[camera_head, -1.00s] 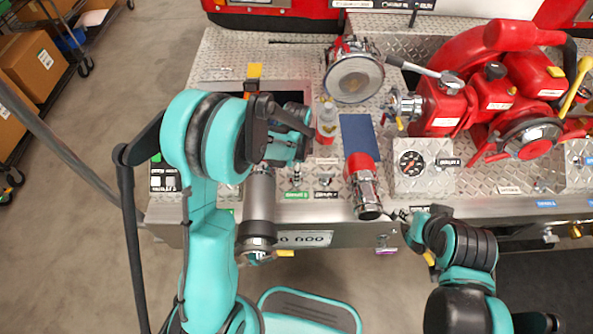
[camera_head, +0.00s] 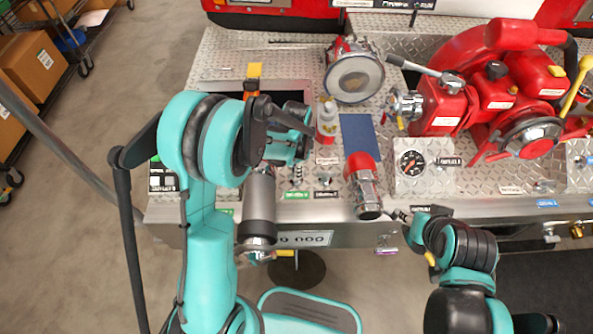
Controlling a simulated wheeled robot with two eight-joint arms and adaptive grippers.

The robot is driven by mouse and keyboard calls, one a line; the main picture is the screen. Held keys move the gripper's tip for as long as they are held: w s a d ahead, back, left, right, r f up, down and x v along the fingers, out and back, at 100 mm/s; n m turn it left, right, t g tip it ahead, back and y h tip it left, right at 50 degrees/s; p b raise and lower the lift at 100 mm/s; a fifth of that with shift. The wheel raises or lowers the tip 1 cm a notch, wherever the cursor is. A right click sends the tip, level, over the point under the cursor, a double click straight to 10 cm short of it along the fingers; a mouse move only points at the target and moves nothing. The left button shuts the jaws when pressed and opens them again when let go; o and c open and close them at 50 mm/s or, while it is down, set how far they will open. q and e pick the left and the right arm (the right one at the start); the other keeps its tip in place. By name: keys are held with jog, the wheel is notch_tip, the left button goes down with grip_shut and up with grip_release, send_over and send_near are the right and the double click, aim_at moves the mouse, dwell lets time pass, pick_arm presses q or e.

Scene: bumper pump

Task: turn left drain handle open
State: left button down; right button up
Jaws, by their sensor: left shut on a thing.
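My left gripper (camera_head: 294,160) is low over the deck's front edge, with its arm reaching in from the left. It is shut on the left drain handle (camera_head: 296,181), a small metal lever above a green label. The fingertips and the top of the handle are largely hidden behind my wrist. A similar small handle (camera_head: 324,181) with a dark label stands just to the right, apart from the gripper. My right gripper (camera_head: 408,218) is by the front edge at the lower right; its jaws are too small and hidden to tell.
A red-topped chrome outlet (camera_head: 364,188) juts over the front edge. A grey outlet pipe (camera_head: 260,205) is beside my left arm.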

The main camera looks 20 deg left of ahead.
pick_arm(q)
jog(key=n, duration=0.7)
jog(key=shift+b, duration=0.35)
jog(key=n, duration=0.6)
jog(key=shift+n, duration=0.3)
jog(key=c, duration=1.6)
grip_release()
notch_tip(320, 180, up, 12)
